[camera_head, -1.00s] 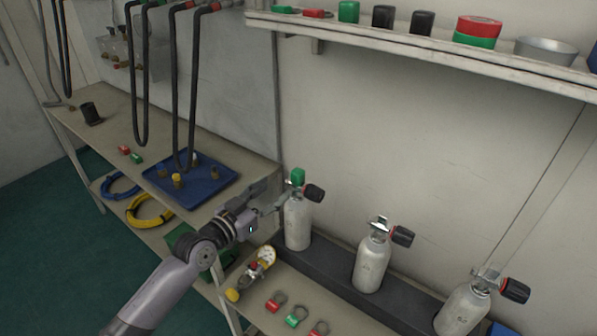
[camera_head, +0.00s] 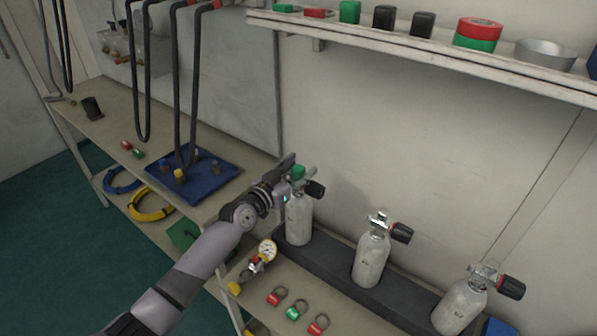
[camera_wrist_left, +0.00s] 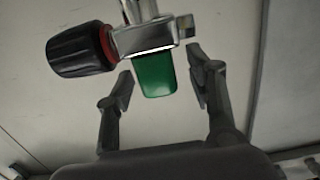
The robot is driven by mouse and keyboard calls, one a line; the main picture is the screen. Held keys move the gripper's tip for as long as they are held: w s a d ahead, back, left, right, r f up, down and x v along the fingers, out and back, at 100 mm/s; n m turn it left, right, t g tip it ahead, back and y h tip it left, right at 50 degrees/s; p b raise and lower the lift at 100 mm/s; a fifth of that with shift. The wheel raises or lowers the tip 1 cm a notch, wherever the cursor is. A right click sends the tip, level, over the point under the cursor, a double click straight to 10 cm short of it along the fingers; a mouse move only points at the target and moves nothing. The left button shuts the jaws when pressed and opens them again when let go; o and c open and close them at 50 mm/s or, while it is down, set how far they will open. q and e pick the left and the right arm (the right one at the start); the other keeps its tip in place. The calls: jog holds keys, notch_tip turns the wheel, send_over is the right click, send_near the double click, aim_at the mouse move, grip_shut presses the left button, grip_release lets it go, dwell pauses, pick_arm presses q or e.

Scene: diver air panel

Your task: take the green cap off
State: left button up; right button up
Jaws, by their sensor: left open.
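The green cap (camera_head: 298,172) sits on the valve of the leftmost grey cylinder (camera_head: 299,220). In the left wrist view the green cap (camera_wrist_left: 155,75) hangs from the metal valve body (camera_wrist_left: 145,38), beside a black knob with a red ring (camera_wrist_left: 80,50). My left gripper (camera_head: 300,168) is at the cap in the head view. In the wrist view its open fingers (camera_wrist_left: 160,82) stand one on each side of the cap, with gaps showing. The right gripper is not in view.
Two more cylinders (camera_head: 371,260) (camera_head: 462,305) stand to the right in a dark rack. A pressure gauge (camera_head: 267,250) and several coloured tags lie on the bench in front. A shelf (camera_head: 430,42) with caps and tape runs above. Black hoses (camera_head: 175,90) hang at left.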

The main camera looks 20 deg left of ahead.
aim_at(298, 167)
pick_arm(q)
jog(key=c, duration=0.9)
jog(key=shift+o, duration=0.2)
notch_tip(298, 167, up, 20)
dwell(0.4)
